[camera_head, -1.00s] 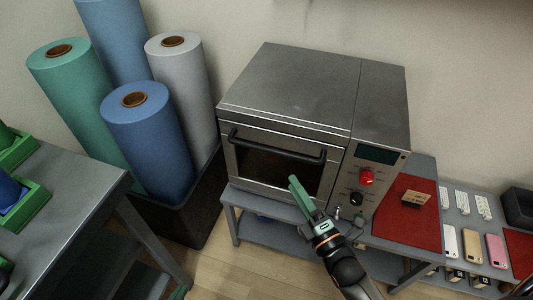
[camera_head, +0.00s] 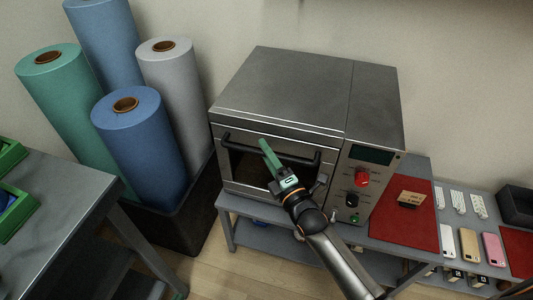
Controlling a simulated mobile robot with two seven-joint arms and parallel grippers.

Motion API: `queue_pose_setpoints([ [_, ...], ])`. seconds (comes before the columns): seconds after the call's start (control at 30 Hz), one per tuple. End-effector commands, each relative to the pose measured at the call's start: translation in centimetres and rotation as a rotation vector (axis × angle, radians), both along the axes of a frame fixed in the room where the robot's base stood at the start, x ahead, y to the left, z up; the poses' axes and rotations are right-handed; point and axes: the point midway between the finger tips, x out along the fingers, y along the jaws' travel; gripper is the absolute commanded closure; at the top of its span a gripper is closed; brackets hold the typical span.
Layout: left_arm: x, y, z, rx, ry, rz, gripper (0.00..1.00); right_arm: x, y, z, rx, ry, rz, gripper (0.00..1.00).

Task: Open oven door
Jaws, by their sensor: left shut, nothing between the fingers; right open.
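The oven (camera_head: 290,90) is a grey metal box on a low grey table. Its door (camera_head: 234,185) has a dark window and looks closed. The black bar handle (camera_head: 241,143) runs across the top of the door. The gripper and wrist hide part of the handle and window.
A red knob (camera_head: 362,177) and a black knob (camera_head: 351,200) are on the oven's right panel. A red mat (camera_head: 405,228) and phones (camera_head: 470,243) lie to the right. Fabric rolls (camera_head: 142,140) stand in a black bin at left, near a grey workbench (camera_head: 65,190).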

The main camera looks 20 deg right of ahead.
Motion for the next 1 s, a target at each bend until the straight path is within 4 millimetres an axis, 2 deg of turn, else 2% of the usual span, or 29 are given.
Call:
queue_pose_setpoints([
  [0.23,-0.07,0.05,0.0,0.0,0.001,0.001,1.0,0.01,0.02,0.01,0.0,0.0,0.0,0.53],
  [0.67,-0.07,0.07,0.01,0.0,0.001,0.001,1.0,0.0,0.01,0.01,0.0,0.0,0.0,1.0],
  [1.0,-0.08,0.08,0.0,0.0,0.001,0.001,1.0,-0.01,0.01,0.0,0.0,0.0,0.0,1.0],
])
